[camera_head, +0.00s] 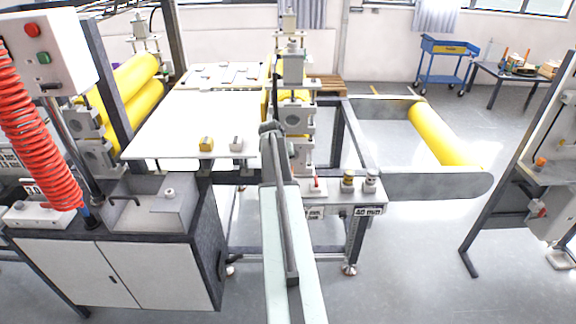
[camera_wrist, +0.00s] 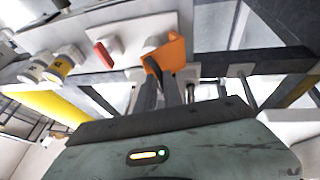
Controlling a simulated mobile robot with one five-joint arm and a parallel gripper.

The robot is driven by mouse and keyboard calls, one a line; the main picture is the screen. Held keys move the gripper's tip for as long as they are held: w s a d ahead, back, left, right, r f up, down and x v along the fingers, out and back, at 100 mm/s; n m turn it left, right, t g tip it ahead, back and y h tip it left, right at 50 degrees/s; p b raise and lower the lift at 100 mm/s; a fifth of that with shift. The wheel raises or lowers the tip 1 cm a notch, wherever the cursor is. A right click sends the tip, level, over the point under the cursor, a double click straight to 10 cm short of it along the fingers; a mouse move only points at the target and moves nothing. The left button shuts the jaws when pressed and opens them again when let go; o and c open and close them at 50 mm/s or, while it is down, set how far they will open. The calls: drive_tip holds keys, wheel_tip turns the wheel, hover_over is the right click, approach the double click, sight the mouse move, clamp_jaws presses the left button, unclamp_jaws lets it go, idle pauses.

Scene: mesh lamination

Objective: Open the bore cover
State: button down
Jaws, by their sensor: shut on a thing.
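An orange flap (camera_wrist: 174,52), which looks like the bore cover, stands at an angle on the white panel (camera_wrist: 125,22) in the wrist view. A pale round part (camera_wrist: 153,43) is beside it. My gripper (camera_wrist: 157,75) has its dark fingertips closed together at the flap's lower edge, shut on it. The fingers hide part of the flap, and I cannot see a bore opening. In the head view my arm runs up the middle and hides the flap and the fingertips.
A red lever (camera_head: 317,185), a yellow-banded knob (camera_head: 348,181) and a grey knob (camera_head: 371,181) stand on the panel to the right of my arm.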

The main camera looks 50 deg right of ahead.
drive_tip(key=shift+w+a, duration=0.85)
drive_tip(key=shift+w, duration=0.1)
drive_tip(key=shift+w+a+f+b, duration=0.2)
drive_tip(key=shift+w+a+f, duration=0.1)
drive_tip(key=shift+w+a, duration=0.4)
drive_tip(key=shift+w+a+f+b, duration=0.25)
drive_tip(key=shift+w+a, duration=0.2)
drive_tip(key=shift+w, duration=0.45)
drive_tip(key=c, duration=1.5)
unclamp_jaws()
